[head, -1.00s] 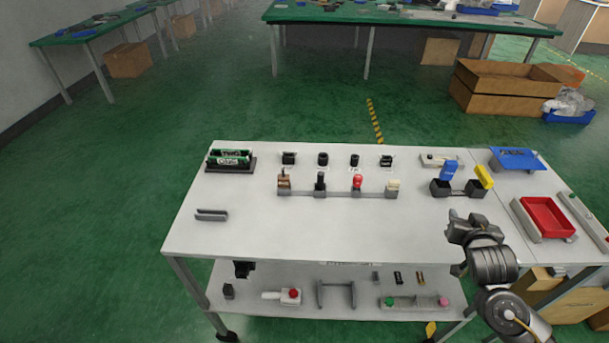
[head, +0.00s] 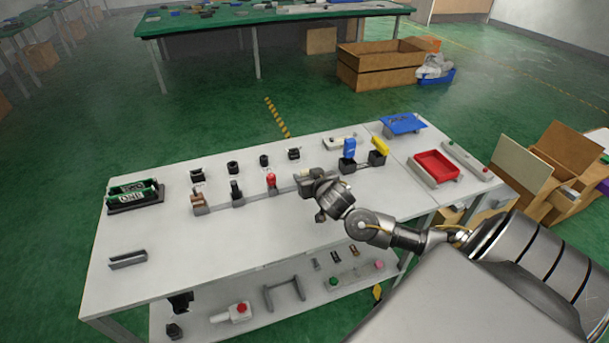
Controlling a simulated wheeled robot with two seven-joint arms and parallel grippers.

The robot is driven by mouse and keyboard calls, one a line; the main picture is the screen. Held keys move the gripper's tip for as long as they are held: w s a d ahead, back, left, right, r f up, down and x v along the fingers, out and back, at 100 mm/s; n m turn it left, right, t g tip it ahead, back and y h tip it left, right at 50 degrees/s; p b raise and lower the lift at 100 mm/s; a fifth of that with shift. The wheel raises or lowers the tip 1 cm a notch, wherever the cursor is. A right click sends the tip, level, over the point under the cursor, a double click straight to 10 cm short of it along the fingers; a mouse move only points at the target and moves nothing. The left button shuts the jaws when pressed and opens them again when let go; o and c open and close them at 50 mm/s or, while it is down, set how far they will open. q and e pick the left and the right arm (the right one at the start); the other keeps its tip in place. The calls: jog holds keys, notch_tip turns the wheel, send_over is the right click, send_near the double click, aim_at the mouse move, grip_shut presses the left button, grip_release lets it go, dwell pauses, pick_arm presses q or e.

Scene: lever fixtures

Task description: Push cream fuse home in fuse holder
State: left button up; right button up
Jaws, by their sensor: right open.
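A small cream piece (head: 301,176), which looks like the cream fuse, is at the right end of a row of small pieces on a grey rail (head: 253,193) on the white table. My right gripper (head: 313,180) is right beside it and hides part of it and of the rail's right end. The right gripper is open. I cannot tell whether it touches the fuse or how deep the fuse sits. My left gripper is out of view.
Copper (head: 198,198), black (head: 236,189) and red (head: 271,180) pieces stand on the same rail. Several black sockets (head: 232,167) are behind it. Blue (head: 349,147) and yellow (head: 380,146) levers and a red tray (head: 437,167) are to the right. The front left tabletop is mostly clear.

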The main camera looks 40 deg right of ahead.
aim_at(306, 170)
jog(key=shift+r+p+x, duration=0.15)
jog(key=shift+p+x, duration=0.2)
jog(key=shift+x, duration=0.75)
jog(key=shift+r+p+x, duration=0.15)
jog(key=shift+p+x, duration=0.15)
jog(key=shift+x, duration=0.8)
jog(key=shift+w+d+f, duration=0.3)
jog(key=shift+w, duration=0.25)
jog(key=shift+c, duration=0.5)
jog(key=c, duration=0.9)
